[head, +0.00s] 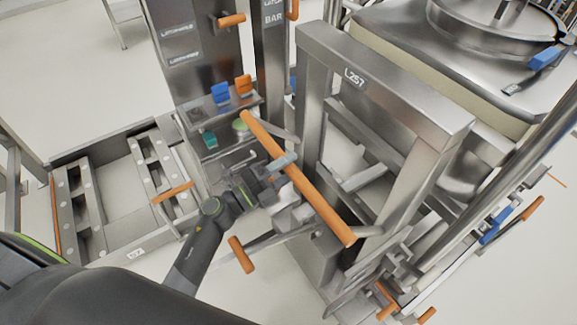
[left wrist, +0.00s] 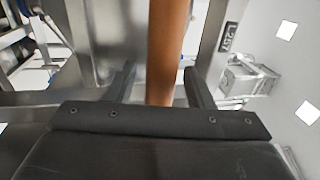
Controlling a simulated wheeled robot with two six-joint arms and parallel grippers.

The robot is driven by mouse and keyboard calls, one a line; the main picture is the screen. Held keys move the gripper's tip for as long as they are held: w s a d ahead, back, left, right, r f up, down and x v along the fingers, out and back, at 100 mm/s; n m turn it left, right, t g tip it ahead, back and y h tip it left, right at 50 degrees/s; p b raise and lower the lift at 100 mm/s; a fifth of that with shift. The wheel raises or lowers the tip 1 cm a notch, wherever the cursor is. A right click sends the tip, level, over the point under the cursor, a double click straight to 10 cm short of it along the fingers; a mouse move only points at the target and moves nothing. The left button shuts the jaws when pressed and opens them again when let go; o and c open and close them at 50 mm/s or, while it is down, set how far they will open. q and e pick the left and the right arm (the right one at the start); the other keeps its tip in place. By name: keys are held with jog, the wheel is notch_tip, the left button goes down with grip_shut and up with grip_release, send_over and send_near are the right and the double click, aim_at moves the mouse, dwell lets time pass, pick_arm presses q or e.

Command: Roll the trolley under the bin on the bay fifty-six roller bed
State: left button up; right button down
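A steel frame marked L257 (head: 355,76), apparently the trolley, stands right of centre with a long orange push bar (head: 325,212) slanting across its near side. My left gripper (head: 285,180) is at the middle of this bar. In the left wrist view, the orange bar (left wrist: 168,50) runs between the two fingers of my left gripper (left wrist: 163,88); a gap shows beside the left finger, so it looks open around the bar. A large steel bin with a round lid (head: 490,25) is at the upper right, partly cut off. My right gripper is out of view.
A low steel frame with studded rails (head: 75,205) and an orange handle (head: 173,192) lies at the left. A dark steel post (head: 195,55) with blue and orange parts stands behind my gripper. Pale floor (head: 75,80) is clear at the upper left.

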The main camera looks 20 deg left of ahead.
pick_arm(q)
jog(key=shift+w+d, duration=0.1)
jog(key=b+v, duration=0.6)
jog(key=v, duration=1.1)
jog(key=shift+s, duration=0.2)
